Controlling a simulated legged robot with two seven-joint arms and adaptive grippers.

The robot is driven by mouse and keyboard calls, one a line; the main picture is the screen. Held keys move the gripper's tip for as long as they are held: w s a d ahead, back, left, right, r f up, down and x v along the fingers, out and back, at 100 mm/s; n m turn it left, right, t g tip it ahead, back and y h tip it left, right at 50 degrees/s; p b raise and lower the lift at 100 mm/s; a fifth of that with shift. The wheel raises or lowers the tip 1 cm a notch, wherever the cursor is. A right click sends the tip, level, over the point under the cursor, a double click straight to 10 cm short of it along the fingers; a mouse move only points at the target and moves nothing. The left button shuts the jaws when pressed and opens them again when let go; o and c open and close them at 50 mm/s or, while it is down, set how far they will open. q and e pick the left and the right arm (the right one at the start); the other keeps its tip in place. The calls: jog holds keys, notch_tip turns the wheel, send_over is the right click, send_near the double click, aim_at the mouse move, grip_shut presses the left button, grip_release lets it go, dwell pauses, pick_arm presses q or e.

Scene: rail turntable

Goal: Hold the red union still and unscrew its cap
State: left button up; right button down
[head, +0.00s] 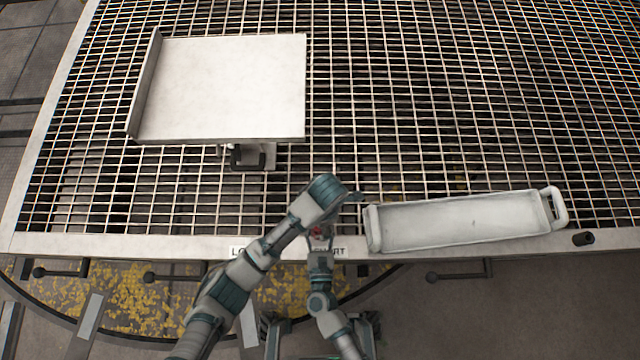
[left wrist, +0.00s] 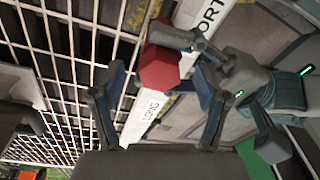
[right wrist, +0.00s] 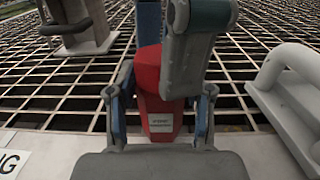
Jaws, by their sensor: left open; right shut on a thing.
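The red union (right wrist: 158,95) stands between the fingers of my right gripper (right wrist: 163,112), which is shut on its lower part; a small white label faces that camera. In the left wrist view the union (left wrist: 160,68) shows a faceted red end; I cannot tell where cap and body meet. My left gripper (left wrist: 160,85) is open, its two fingers apart on either side of the union's end in that view, without clear contact. In the head view the union (head: 318,232) is a small red spot, mostly hidden by my arms, above the table's front edge.
The grating table (head: 440,110) has a pale front rim with LONG and SHORT labels. A pale long tray (head: 460,225) with an end handle lies right of my grippers. A pale plate with a raised left side (head: 225,85) stands at the back left. The grating between is clear.

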pick_arm(q)
jog(key=m, duration=1)
jog(key=shift+m+t, duration=0.4)
jog(key=m, duration=0.5)
jog(key=shift+m+h, duration=0.3)
jog(key=m, duration=0.5)
jog(key=shift+a, duration=0.1)
jog(key=shift+c, duration=0.3)
